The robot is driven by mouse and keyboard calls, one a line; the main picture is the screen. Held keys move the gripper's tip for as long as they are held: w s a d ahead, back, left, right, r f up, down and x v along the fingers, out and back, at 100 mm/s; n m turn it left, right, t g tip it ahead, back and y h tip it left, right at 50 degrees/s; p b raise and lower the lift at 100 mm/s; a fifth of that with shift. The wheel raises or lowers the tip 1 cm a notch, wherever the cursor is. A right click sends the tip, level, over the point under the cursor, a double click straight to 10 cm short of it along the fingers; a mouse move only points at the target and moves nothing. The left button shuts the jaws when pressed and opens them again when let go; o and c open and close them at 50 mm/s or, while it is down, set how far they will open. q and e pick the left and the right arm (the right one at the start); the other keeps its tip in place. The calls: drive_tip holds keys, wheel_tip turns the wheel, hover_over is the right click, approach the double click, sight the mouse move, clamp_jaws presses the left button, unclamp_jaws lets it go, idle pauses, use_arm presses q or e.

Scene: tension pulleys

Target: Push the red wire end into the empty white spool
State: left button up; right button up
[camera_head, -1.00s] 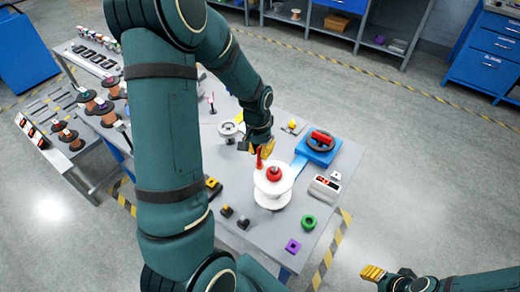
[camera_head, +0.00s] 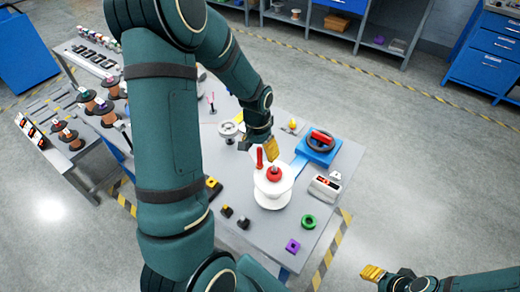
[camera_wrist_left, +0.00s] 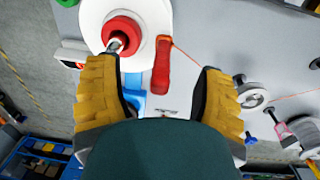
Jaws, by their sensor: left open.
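The white spool (camera_head: 272,196) stands upright on the table, with a red hub (camera_head: 274,174) and a metal tip at its top centre. The red wire end (camera_head: 259,158) stands at the spool's flange, on the left in the head view. In the left wrist view the red wire end (camera_wrist_left: 162,66) overlaps the flange (camera_wrist_left: 96,12), and a thin red wire runs off right. My left gripper (camera_wrist_left: 160,92) is open, its yellow fingers to either side of the wire end, not touching it. My right gripper (camera_head: 373,273) is off the table at lower right; its finger gap is unclear.
A blue block with a black ring and red handle (camera_head: 319,148) and a grey box (camera_head: 325,187) stand right of the spool. Green (camera_head: 309,221) and purple (camera_head: 293,246) pieces lie in front. A small grey pulley (camera_head: 228,129) stands behind left.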

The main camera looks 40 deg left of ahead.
use_arm(q)
drive_tip(key=shift+r, duration=0.1)
idle(0.5)
drive_tip(key=shift+a+r+p, duration=0.15)
drive_tip(key=shift+r+p, duration=1.15)
drive_tip(key=shift+r, duration=0.45)
drive_tip(key=shift+a+r+p, duration=0.1)
drive_tip(key=shift+r+p, duration=1.2)
drive_tip(key=shift+r, duration=0.4)
use_arm(e)
drive_tip(key=shift+r, duration=2.6)
use_arm(q)
drive_tip(key=shift+s+f, duration=0.1)
